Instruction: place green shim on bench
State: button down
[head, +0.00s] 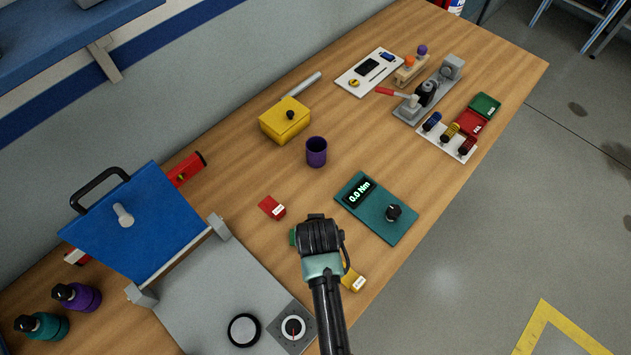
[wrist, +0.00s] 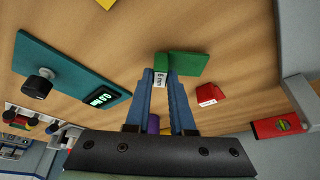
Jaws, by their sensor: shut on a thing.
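My gripper (head: 318,236) is over the wooden bench (head: 240,205), pointing down; its fingertips are hidden in the head view. In the wrist view, my gripper (wrist: 162,82) has its two blue fingers closed on the green shim (wrist: 188,65). The shim has a white label facing the camera. In the head view only a small green edge of the shim (head: 292,237) shows at the gripper's left. The shim is at or close above the bench top; I cannot tell whether it touches.
A red shim (head: 271,207) lies left of my gripper, and a yellow one (head: 352,278) sits partly behind my arm. A teal torque meter (head: 375,208) is at the right. A purple cup (head: 316,151) stands farther back. A grey-topped machine (head: 205,290) fills the lower left.

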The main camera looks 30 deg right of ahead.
jog(key=shift+f, duration=0.25)
jog(key=shift+f, duration=0.15)
jog(key=c, duration=0.8)
grip_release()
jog(key=shift+o, duration=0.2)
jog(key=v, duration=1.2)
jog(key=shift+w+r, duration=0.15)
jog(key=shift+r, duration=0.1)
